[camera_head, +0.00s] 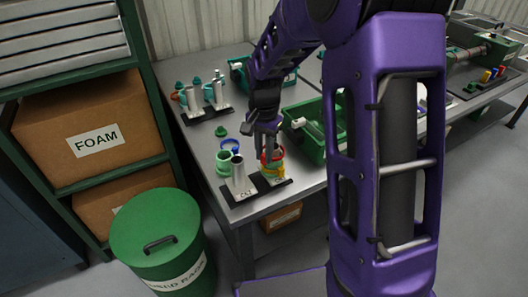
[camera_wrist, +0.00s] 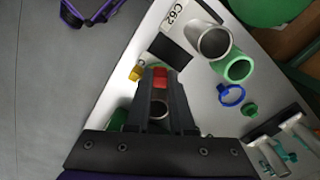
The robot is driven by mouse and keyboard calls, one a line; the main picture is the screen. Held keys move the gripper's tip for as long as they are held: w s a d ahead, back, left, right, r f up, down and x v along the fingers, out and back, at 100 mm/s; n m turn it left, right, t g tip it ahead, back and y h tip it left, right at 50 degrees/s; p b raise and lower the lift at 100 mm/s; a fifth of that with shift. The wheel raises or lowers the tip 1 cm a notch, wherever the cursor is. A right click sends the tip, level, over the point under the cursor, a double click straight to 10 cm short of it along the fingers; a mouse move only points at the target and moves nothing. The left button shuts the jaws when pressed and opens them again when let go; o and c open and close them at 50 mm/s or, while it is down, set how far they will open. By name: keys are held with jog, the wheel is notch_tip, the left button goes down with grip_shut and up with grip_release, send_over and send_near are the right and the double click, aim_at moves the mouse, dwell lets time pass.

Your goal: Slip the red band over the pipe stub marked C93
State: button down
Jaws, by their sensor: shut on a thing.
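My gripper (camera_head: 267,140) is shut on the red band (camera_head: 272,155) and points down over the right-hand pipe stub on the near part of the bench. In the wrist view a piece of the red band (camera_wrist: 160,78) shows between the fingertips, and the stub's open mouth (camera_wrist: 158,110) shows between the fingers. The band is at the height of the stub's top; I cannot tell whether it is around the stub or just above it.
A bare metal stub (camera_head: 238,177) stands close left, on a plate marked C62 (camera_wrist: 175,14). A green tray (camera_head: 303,145) is to the right. More stubs (camera_head: 192,100) stand farther back.

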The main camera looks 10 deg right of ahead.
jog(key=shift+f, duration=0.85)
dwell(1.1)
jog(key=shift+f, duration=0.25)
jog(key=shift+f, duration=0.2)
jog(key=shift+f, duration=0.3)
jog(key=shift+f, duration=0.2)
dwell(0.6)
jog(key=shift+c, duration=1.5)
grip_release()
jog(key=shift+r, duration=0.1)
